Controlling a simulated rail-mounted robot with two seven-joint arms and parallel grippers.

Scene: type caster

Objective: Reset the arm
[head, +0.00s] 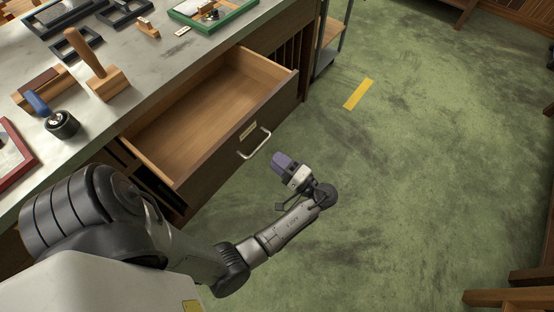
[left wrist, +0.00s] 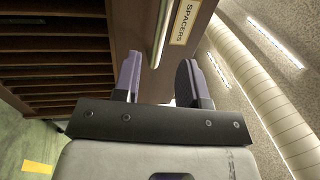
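My left gripper (head: 285,163) is in front of the pulled-out wooden drawer, over the green floor, and to the right of the drawer's metal handle (head: 256,143). In the left wrist view the two purple fingers of my left gripper (left wrist: 159,75) stand apart with nothing held between them. The handle (left wrist: 160,32) shows beyond the fingertips, apart from them, beside the label reading SPACERS (left wrist: 184,20). The drawer (head: 205,105) is open and its visible inside looks empty. My right gripper is in neither view.
The grey worktop (head: 135,45) holds a wooden stamp-like block (head: 107,83), a blue-handled tool (head: 62,123), a green-framed tray (head: 240,8) and several other things. A yellow floor strip (head: 358,94) lies on open floor. Wooden furniture (head: 515,297) stands at lower right.

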